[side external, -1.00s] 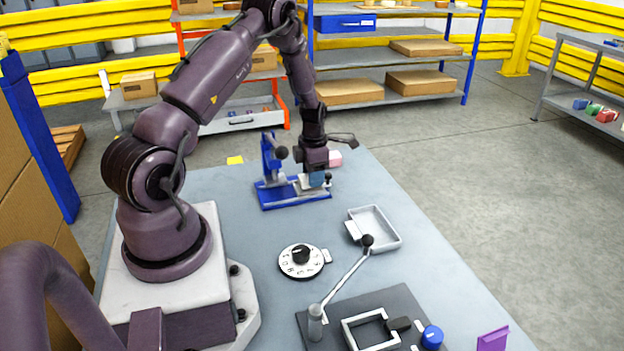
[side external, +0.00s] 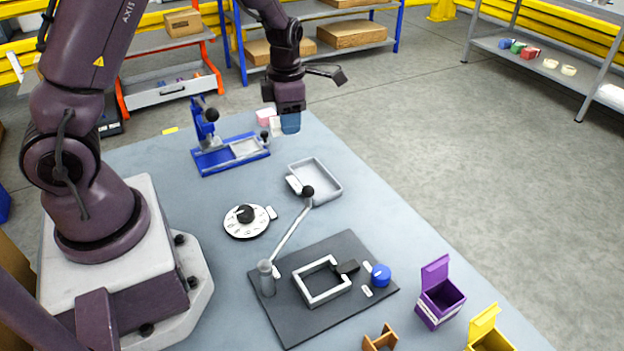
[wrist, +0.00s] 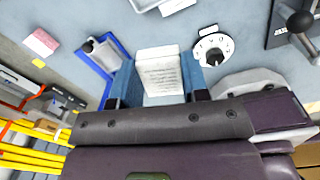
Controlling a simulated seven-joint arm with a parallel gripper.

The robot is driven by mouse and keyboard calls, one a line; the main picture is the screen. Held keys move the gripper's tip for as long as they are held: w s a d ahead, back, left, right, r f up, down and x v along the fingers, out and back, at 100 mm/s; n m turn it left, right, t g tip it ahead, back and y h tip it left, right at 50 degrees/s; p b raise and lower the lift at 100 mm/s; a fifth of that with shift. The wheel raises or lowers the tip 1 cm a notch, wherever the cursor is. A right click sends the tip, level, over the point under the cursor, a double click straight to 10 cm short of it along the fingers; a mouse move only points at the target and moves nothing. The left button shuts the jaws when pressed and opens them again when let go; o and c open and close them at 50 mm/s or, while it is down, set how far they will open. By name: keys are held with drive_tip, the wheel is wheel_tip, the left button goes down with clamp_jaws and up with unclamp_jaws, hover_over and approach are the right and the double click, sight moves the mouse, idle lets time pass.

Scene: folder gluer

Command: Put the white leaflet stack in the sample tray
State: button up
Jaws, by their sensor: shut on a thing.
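My gripper (side external: 290,123) is shut on the white leaflet stack (wrist: 160,72), a white block with printed lines on its face. The stack sits between the blue fingers in the wrist view. In the side external view a pale part of the stack (side external: 275,127) shows just left of the fingers. The gripper is in the air to the right of the blue fixture. The sample tray (side external: 339,188) is a shallow grey tray with a white label at its left side. It lies nearer the camera than the gripper, and its inside looks empty.
A blue fixture (side external: 210,165) with a black-knobbed lever stands left of the gripper. A pink stack (side external: 265,116) lies behind. A white dial (side external: 246,221) lies left of the tray. A dark plate with a lever (side external: 290,235), purple box (side external: 437,300) and yellow box (side external: 488,335) are nearer.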

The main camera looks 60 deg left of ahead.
drive_tip(key=s+d, duration=0.3)
drive_tip(key=d, duration=0.2)
drive_tip(key=n, duration=0.3)
hover_over(318, 181)
drive_tip(key=f, duration=1)
drive_tip(key=shift+s+d+f, duration=0.1)
drive_tip(key=shift+s+f, duration=0.15)
drive_tip(key=shift+w+f, duration=0.2)
drive_tip(key=shift+f, duration=0.05)
drive_tip(key=shift+w+f, duration=0.1)
drive_tip(key=shift+f, duration=1.5)
drive_tip(key=o, duration=0.9)
drive_tip(key=shift+f, duration=0.15)
